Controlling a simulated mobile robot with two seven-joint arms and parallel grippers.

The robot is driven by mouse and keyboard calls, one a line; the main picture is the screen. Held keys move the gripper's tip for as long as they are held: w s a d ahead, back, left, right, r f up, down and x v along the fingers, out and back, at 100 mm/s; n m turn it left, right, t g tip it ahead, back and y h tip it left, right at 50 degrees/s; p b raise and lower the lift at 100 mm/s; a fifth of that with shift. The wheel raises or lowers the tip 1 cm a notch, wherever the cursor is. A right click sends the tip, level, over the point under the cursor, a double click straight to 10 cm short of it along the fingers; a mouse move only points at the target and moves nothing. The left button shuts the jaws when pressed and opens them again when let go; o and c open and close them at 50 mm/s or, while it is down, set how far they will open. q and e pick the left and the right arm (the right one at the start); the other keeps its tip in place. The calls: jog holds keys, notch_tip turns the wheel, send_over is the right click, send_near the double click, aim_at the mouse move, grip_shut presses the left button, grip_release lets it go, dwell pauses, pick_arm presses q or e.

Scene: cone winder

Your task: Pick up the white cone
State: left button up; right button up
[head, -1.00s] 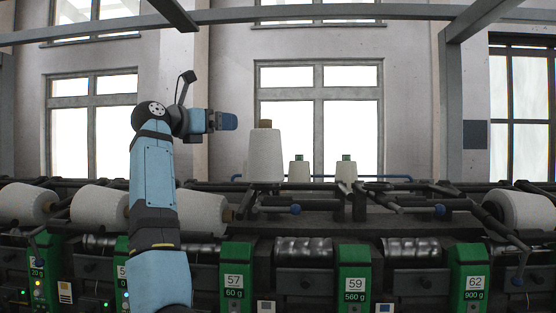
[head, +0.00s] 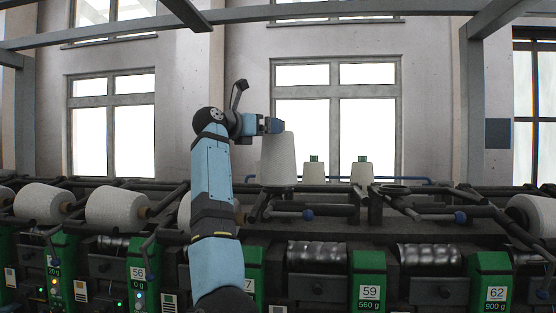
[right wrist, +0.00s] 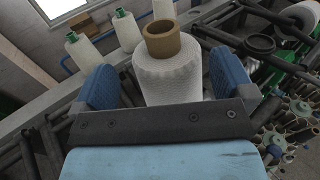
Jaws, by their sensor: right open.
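The white cone (head: 279,162) stands upright on the machine's top in the head view, its upper end behind my right gripper (head: 273,125). In the right wrist view the white cone (right wrist: 168,82), with a brown tube end, stands between the two blue fingers of my right gripper (right wrist: 163,82). The fingers are open, one on each side, with a visible gap at least on the right side. Whether the left finger touches it I cannot tell. The lower part of the cone is hidden by the gripper body in the wrist view. My left gripper is not in view.
Two smaller white cones with green tips (head: 314,172) (head: 361,172) stand farther back. Large white bobbins (head: 116,207) lie along the machine front. Dark bars with blue knobs (head: 308,215) stick out below the cone. A blue rail runs behind.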

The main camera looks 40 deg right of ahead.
jog(key=d+p, duration=0.1)
jog(key=d, duration=0.4)
jog(key=shift+s+d, duration=0.1)
jog(key=shift+a+r, duration=0.1)
jog(key=shift+a, duration=0.1)
jog(key=shift+c, duration=0.8)
jog(key=shift+a, duration=0.1)
jog(key=c, duration=0.7)
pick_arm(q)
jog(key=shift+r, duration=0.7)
pick_arm(e)
jog(key=shift+r, duration=0.15)
